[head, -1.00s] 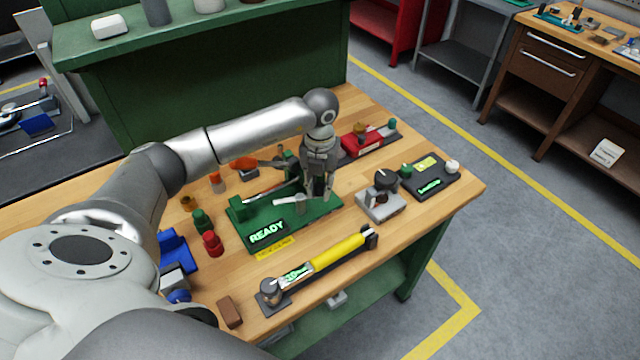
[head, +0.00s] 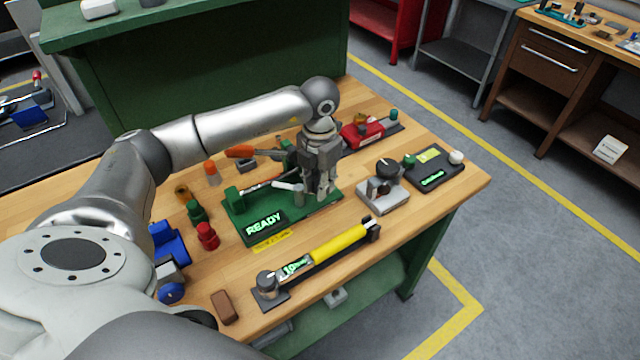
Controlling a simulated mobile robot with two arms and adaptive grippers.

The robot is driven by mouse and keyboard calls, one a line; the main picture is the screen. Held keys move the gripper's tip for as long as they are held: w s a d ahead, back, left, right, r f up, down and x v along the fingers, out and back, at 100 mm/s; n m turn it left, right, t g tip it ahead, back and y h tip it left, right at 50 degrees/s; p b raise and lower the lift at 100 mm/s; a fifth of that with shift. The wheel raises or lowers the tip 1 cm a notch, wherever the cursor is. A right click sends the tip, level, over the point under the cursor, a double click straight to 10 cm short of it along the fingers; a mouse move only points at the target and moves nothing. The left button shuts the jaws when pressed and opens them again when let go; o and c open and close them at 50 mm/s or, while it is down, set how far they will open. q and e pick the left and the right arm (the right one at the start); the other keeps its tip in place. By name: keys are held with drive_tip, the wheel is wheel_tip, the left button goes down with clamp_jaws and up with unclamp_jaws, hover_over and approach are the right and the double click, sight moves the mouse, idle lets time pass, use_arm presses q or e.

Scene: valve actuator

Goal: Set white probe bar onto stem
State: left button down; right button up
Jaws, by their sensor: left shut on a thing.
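The white probe bar (head: 287,186) is a short pale bar above the green fixture (head: 240,229) with the READY display. My left gripper (head: 321,195) points down over the right part of this fixture and is shut on the bar's right end. The bar sticks out to the left from the fingers. A short grey upright post (head: 299,198), which looks like the stem, shows just under the bar. I cannot tell whether the bar touches it. My right gripper is out of view.
A grey fixture with a black knob (head: 386,169) and a dark display box (head: 435,172) stand to the right. Red (head: 207,236) and green (head: 196,211) small pieces stand left.

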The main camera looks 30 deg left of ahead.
use_arm(q)
drive_tip(key=m+b, duration=0.1)
drive_tip(key=s+m+b, duration=0.1)
drive_tip(key=m, duration=0.1)
drive_tip(key=shift+s+d+f+m+b, duration=0.1)
drive_tip(key=shift+s+f+m+b, duration=0.1)
drive_tip(key=shift+s+m+b, duration=0.55)
drive_tip(key=shift+m+b, duration=0.55)
drive_tip(key=shift+m, duration=0.2)
drive_tip(key=shift+s+r+m+b, duration=0.2)
drive_tip(key=shift+s+m+b, duration=0.25)
drive_tip(key=shift+m+b, duration=0.5)
drive_tip(key=shift+m, duration=0.25)
drive_tip(key=shift+a, duration=0.2)
drive_tip(key=c, duration=1.2)
unclamp_jaws()
drive_tip(key=shift+s, duration=0.1)
drive_tip(key=shift+r, duration=0.1)
wheel_tip(320, 180, up, 12)
